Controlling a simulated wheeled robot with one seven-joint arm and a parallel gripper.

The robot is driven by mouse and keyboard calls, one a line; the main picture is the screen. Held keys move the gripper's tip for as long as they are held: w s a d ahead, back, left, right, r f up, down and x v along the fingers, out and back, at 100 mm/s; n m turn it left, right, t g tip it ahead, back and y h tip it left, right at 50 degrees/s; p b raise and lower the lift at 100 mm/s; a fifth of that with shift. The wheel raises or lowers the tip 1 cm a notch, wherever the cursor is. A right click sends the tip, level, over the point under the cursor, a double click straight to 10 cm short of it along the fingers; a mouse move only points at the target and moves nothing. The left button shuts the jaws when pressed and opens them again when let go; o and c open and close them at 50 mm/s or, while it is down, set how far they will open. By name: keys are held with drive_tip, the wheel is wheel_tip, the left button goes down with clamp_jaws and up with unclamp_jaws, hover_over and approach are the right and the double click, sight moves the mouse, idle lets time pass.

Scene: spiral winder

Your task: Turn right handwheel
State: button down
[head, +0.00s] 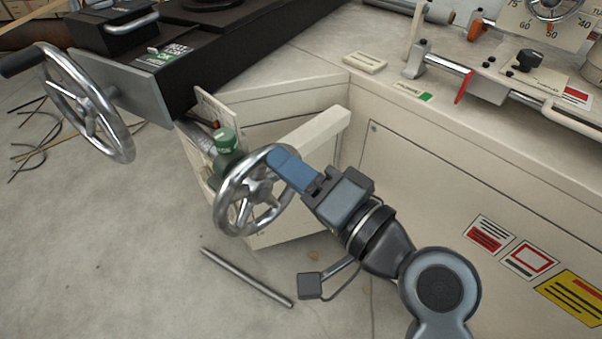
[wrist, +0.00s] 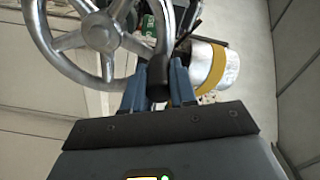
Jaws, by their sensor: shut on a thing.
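The right handwheel (head: 222,207) is a shiny metal spoked wheel in the middle of the head view. It is mounted low beside the pale cabinet. My gripper (head: 280,160) reaches its upper right rim with blue fingers. In the wrist view, the wheel's rim and spokes (wrist: 97,32) fill the upper left. Its black handle (wrist: 158,72) stands between the blue fingers of my gripper (wrist: 158,92), which are shut on it. In the head view, the fingers hide the handle.
Another handwheel (head: 112,132) with a dark handle is at the left. A green-capped item (head: 226,142) sits just behind the right wheel. A metal rod (head: 247,278) lies on the floor. The cabinet (head: 440,175) stands close to my arm. Open floor (head: 110,250) is at the lower left.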

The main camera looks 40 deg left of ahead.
drive_tip(key=shift+s+n+b, duration=0.8)
drive_tip(key=shift+s+n, duration=0.05)
drive_tip(key=shift+n, duration=0.45)
drive_tip(key=shift+a, duration=0.1)
drive_tip(key=c, duration=0.9)
unclamp_jaws()
drive_tip(key=shift+r, duration=0.1)
drive_tip(key=d, duration=0.8)
drive_tip(key=shift+s, duration=0.35)
drive_tip(key=shift+a, duration=0.1)
